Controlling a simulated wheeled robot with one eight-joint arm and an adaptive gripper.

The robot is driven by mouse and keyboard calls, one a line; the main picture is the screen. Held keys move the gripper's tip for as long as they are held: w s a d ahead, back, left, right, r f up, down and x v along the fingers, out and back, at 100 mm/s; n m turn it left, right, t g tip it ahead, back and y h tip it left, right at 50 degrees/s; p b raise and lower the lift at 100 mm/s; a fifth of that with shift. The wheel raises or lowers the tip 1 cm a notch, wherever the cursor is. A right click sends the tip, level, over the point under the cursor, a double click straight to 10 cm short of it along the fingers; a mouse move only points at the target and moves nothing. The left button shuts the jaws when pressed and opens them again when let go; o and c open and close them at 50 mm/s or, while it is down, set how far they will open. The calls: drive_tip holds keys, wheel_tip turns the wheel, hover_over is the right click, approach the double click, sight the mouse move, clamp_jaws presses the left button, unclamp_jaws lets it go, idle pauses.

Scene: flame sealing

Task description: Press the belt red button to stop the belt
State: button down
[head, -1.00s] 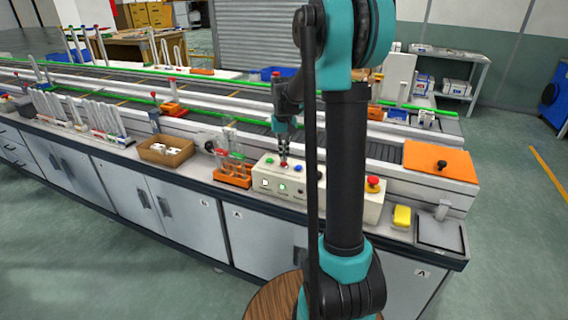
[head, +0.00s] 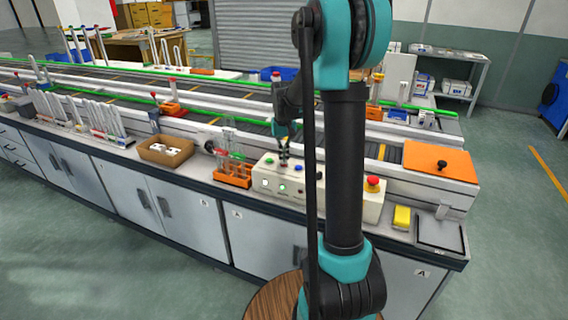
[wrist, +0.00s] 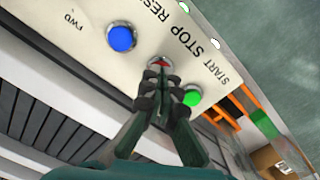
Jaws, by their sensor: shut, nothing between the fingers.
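The white control box (head: 335,206) stands on the bench front. In the wrist view its panel (wrist: 185,35) carries the printed words START, STOP and RES. The red STOP button (wrist: 160,64) shows only as a small red patch at my fingertips; the fingers cover the rest. In the head view the fingers hide it. The green button (wrist: 191,97) and blue button (wrist: 121,38) lie on either side. My gripper (wrist: 163,78) is shut and empty, pointing down at the red button. Its tips (head: 284,163) look at or just above it; contact cannot be told.
A red mushroom button (head: 372,181) sits at the box's right end. A test-tube rack (head: 232,174) is close on the left, with a brown box (head: 166,150) beyond. A yellow block (head: 402,216) lies right. The conveyor belt (head: 340,140) runs behind.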

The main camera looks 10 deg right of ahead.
drive_tip(key=shift+f, duration=0.15)
wheel_tip(320, 180, up, 8)
idle(0.9)
idle(0.3)
drive_tip(key=s+f+t, duration=0.1)
drive_tip(key=s+f, duration=0.3)
drive_tip(key=s, duration=0.5)
drive_tip(key=s+f+t, duration=0.1)
drive_tip(key=s+f, duration=0.4)
drive_tip(key=s, duration=0.4)
drive_tip(key=s+f+n+t, duration=0.1)
drive_tip(key=s+f, duration=0.3)
drive_tip(key=s, duration=0.5)
drive_tip(key=shift+a+f+t, duration=0.25)
drive_tip(key=shift+a+t, duration=0.2)
drive_tip(key=shift+t, duration=0.15)
